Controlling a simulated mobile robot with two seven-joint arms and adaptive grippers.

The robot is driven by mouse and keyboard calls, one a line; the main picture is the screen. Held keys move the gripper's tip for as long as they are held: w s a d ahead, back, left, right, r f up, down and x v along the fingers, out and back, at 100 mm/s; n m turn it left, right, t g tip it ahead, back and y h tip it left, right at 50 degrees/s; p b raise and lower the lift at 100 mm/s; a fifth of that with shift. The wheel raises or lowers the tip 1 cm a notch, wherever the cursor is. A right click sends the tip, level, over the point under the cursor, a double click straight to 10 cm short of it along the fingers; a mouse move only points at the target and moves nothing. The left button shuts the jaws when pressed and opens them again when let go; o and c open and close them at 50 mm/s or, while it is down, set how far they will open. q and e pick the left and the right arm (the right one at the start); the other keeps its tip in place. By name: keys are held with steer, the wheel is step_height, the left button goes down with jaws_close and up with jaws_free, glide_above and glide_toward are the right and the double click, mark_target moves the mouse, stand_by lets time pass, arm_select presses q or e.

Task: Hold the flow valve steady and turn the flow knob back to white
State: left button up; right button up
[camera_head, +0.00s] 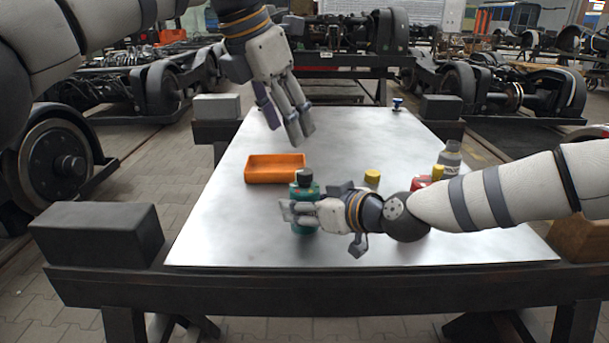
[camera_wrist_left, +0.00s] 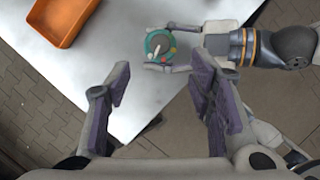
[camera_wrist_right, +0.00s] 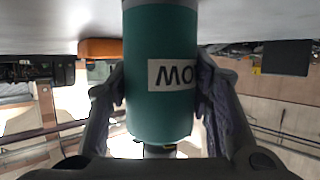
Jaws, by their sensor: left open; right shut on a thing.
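The flow valve is a teal upright cylinder (camera_head: 305,190) with a dark knob (camera_head: 304,175) on top, near the table's front half. My right gripper (camera_head: 303,213) is shut around its body; in the right wrist view the teal body (camera_wrist_right: 160,40) sits between the fingers, with a partly hidden label of upside-down letters. In the left wrist view the valve top (camera_wrist_left: 151,34) shows coloured marks around a pale pointer; which mark it points to is too small to tell. My left gripper (camera_head: 295,133) is open and empty, above and behind the valve, fingers pointing down.
An orange tray (camera_head: 262,176) lies just behind and left of the valve. A yellow-topped item (camera_head: 372,177), a red item (camera_head: 421,182) and a grey bottle (camera_head: 449,158) stand to the right, near my right arm. A small blue-topped item (camera_head: 397,102) stands far back. The table's left front is clear.

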mark_target(305, 170)
arm_select(q)
steer(key=d+f+n, duration=0.1)
steer(key=f, duration=0.2)
steer(key=w+d+f+n+y, duration=0.1)
steer(key=f+n, duration=0.1)
steer(key=f, duration=0.1)
steer(key=w+d+f+n+t, duration=0.1)
steer(key=f+n, duration=0.1)
steer(key=f, duration=0.1)
steer(key=shift+w+f+y, duration=0.2)
steer(key=shift+w+y, duration=0.05)
steer(key=shift+y, duration=0.05)
